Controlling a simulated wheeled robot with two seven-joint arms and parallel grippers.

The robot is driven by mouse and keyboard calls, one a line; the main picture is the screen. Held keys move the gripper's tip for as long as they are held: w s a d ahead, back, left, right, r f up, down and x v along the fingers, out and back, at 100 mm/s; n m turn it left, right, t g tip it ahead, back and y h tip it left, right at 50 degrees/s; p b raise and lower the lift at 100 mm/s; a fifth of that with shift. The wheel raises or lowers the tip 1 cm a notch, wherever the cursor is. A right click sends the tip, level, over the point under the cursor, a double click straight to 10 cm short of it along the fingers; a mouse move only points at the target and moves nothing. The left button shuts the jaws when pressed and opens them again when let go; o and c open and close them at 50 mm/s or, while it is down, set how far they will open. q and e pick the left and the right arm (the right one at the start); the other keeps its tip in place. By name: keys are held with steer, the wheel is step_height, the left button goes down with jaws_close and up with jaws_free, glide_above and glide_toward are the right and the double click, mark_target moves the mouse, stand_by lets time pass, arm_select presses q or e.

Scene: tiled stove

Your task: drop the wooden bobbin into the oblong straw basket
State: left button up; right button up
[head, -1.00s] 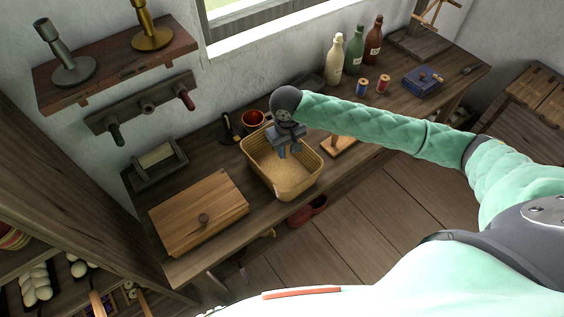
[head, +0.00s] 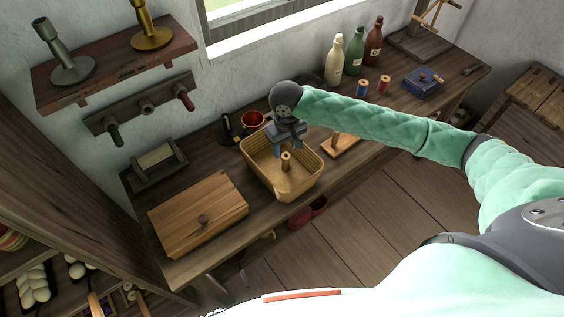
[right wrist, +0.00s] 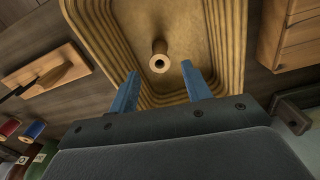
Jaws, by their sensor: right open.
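The oblong straw basket (head: 308,188) stands on the workbench, and it fills the upper middle of the right wrist view (right wrist: 92,22). The wooden bobbin (head: 286,161) is within the basket's walls, roughly upright, with its holed end facing the camera in the right wrist view (right wrist: 159,58). I cannot tell for certain whether it touches the basket's floor. My right gripper (head: 288,141) is above the basket. Its blue fingers (right wrist: 160,72) are open and apart from the bobbin, with nothing between them. My left gripper is not in view.
A flat wooden box (head: 190,222) with a knob lies left of the basket. A red cup (head: 252,121) stands behind it. Bottles (head: 355,52), thread spools (head: 362,87) and a blue box (head: 423,80) stand farther right. A wooden stand (head: 340,147) is just right of the basket.

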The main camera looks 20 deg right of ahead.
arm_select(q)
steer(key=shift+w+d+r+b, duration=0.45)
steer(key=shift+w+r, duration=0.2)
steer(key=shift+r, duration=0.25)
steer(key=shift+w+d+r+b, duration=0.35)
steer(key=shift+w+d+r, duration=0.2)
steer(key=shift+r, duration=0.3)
arm_select(e)
step_height(320, 180, up, 6)
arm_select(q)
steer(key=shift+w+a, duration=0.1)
